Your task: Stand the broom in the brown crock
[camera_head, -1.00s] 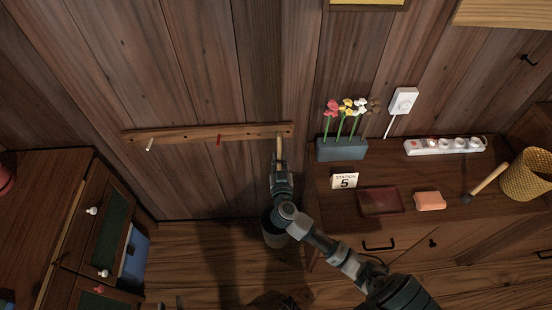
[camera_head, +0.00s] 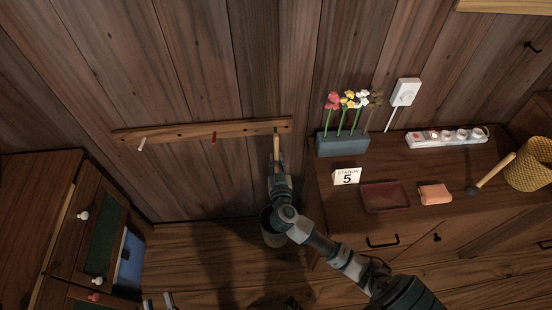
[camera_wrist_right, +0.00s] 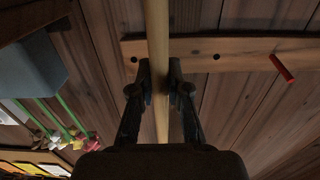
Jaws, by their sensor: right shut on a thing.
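My right gripper (camera_head: 277,165) is shut on the pale wooden broom handle (camera_head: 276,143), in front of the peg rail's right end. In the right wrist view the handle (camera_wrist_right: 157,40) runs upright between the two fingers (camera_wrist_right: 160,88). A dark-mouthed round pot (camera_head: 272,238), which looks like the crock, stands on the floor below, partly covered by my arm; its brown is hard to make out. The broom's lower end is hidden, so I cannot tell whether it is inside the pot. My left gripper (camera_head: 158,301) shows only its fingertips at the bottom edge, apart and empty.
The peg rail (camera_head: 190,132) is on the wall behind the handle. A cabinet (camera_head: 335,215) right of the pot carries a flower planter (camera_head: 342,144), a station 5 card (camera_head: 346,176) and a power strip (camera_head: 447,137).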

